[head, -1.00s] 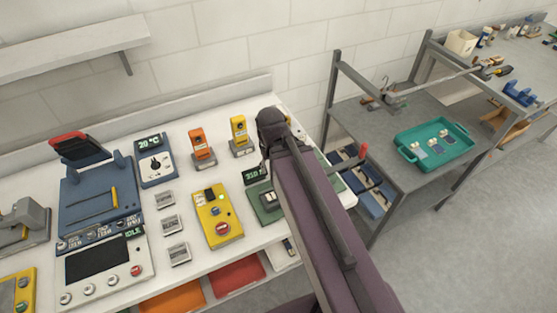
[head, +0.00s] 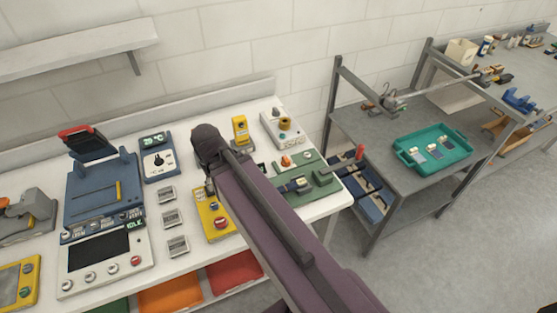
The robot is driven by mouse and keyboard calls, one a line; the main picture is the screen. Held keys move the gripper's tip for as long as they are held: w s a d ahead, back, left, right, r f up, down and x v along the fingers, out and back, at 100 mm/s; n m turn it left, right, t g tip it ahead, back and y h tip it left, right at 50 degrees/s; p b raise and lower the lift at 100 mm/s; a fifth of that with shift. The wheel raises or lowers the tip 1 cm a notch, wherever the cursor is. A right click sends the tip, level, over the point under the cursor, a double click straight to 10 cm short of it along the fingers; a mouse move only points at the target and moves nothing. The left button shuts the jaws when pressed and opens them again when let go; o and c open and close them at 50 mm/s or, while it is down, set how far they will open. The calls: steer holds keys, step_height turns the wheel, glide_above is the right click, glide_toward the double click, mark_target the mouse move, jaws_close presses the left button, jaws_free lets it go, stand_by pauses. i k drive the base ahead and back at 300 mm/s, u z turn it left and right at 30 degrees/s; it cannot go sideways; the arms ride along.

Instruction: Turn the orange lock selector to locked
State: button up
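Two orange parts could be the lock selector, and I cannot tell which it is. A small orange part (head: 286,161) shows at the back left of the green fixture (head: 322,187) on the white bench; its setting is too small to read. An upright orange unit beside the yellow upright unit (head: 240,130) is now hidden behind the dark rounded end of my arm. My arm crosses from the lower right up to the middle of the bench.
The white bench also holds a blue press-like machine (head: 102,190), a 20 °C dial unit (head: 157,158), a yellow control box (head: 213,215) and a grey unit with a tan knob (head: 284,127). A teal tray (head: 434,146) rests on the grey table at right.

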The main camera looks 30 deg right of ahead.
mark_target(285, 162)
steer(key=u, duration=0.2)
steer(key=k, duration=1.35)
steer(key=z, duration=0.95)
steer(key=i, duration=1)
steer(key=z, duration=0.05)
